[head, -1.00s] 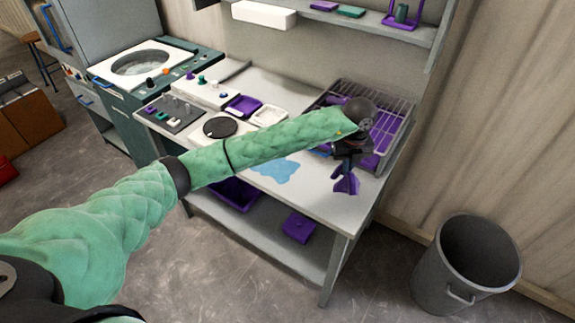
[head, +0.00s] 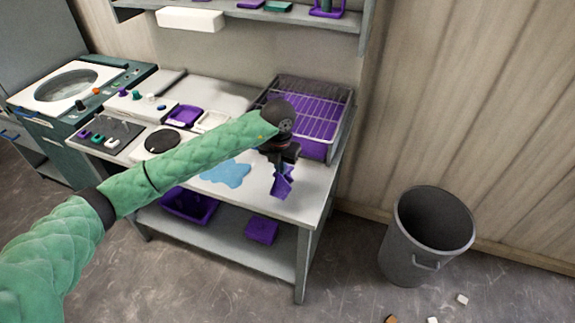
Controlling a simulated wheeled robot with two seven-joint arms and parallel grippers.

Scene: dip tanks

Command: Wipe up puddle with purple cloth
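A light blue puddle (head: 228,172) lies on the grey table (head: 305,207), partly behind my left forearm. My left gripper (head: 281,170) is to the right of the puddle, pointing down over the table's right part. It is shut on a purple cloth (head: 282,184), which hangs crumpled below the fingers. I cannot tell whether the cloth's lower end touches the table. My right gripper is not in view.
A purple tray with a wire rack (head: 316,103) stands behind the gripper. A black round plate (head: 162,141) and small trays (head: 184,115) are to the left. A grey bin (head: 410,250) stands on the floor at right. A shelf (head: 290,23) hangs above.

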